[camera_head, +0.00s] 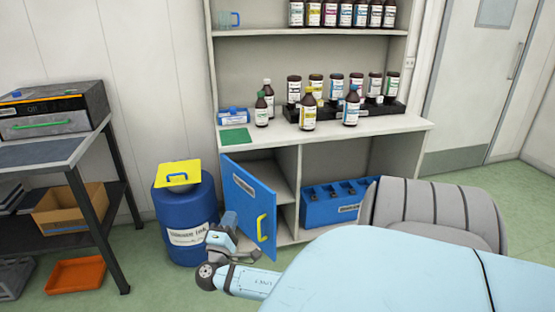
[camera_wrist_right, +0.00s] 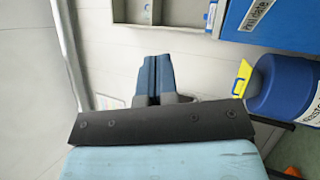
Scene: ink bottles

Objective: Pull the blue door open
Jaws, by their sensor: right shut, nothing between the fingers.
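The blue door (camera_head: 244,197) of the lower left cabinet compartment stands partly open, swung outward, with shelf space showing behind it. Its yellow handle (camera_head: 262,227) is near the free edge. My right gripper (camera_head: 230,218) is in front of the door's lower left part in the head view, left of the handle and apart from it. In the wrist view its fingers (camera_wrist_right: 152,75) are together and empty. A blue labelled panel, seemingly the door (camera_wrist_right: 235,20), is at upper right there. I cannot tell whether the gripper touches the door. My left gripper is not in view.
A blue bottle crate (camera_head: 335,207) is in the right compartment. An orange tray (camera_head: 75,275) lies on the floor at left.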

